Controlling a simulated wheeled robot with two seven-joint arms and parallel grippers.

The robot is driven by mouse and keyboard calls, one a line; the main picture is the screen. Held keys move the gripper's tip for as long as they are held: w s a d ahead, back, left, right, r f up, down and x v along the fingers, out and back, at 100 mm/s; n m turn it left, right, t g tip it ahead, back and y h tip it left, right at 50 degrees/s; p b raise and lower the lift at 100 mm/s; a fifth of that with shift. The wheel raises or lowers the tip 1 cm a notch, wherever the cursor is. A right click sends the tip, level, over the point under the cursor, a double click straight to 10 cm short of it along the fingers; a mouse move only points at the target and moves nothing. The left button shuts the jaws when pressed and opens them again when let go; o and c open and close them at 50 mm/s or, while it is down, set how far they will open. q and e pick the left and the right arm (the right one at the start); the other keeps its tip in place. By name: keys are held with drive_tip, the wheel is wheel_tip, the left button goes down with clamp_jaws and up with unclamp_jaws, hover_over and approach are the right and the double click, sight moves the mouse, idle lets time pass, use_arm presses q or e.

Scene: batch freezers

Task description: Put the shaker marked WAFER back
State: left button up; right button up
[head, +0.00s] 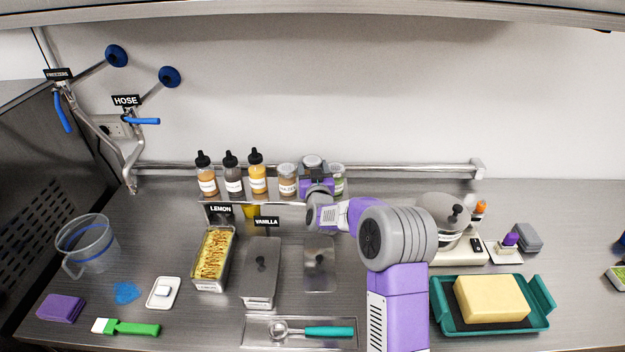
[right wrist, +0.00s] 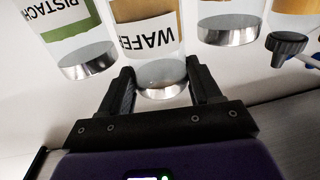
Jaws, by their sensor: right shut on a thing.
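The WAFER shaker (right wrist: 150,40) is a clear jar with a tan filling, a white label and a silvery end; its lettering appears upside down in the right wrist view. My right gripper (right wrist: 162,85) is shut on it, one dark finger on each side. In the head view the shaker's grey lid (head: 312,160) shows above my right gripper (head: 317,183), which hides most of its body. It is in the row at the back, between a brown-filled shaker (head: 288,180) and the green PISTACHIO shaker (right wrist: 75,35). I cannot tell whether its base touches the rack. My left gripper is out of view.
Three squeeze bottles (head: 231,176) stand left in the row, on a rack (head: 290,213) behind the LEMON pan (head: 211,286) and VANILLA pan (head: 260,287). A wall rail (head: 420,169) runs behind. A teal tray (head: 446,316) with a yellow block lies front right.

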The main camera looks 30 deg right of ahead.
drive_tip(key=shift+f, duration=1.7)
drive_tip(key=shift+f, duration=0.1)
drive_tip(key=o, duration=0.8)
drive_tip(key=shift+b, duration=0.3)
drive_tip(key=shift+p, duration=0.3)
drive_tip(key=b+v, duration=0.1)
drive_tip(key=v, duration=1.1)
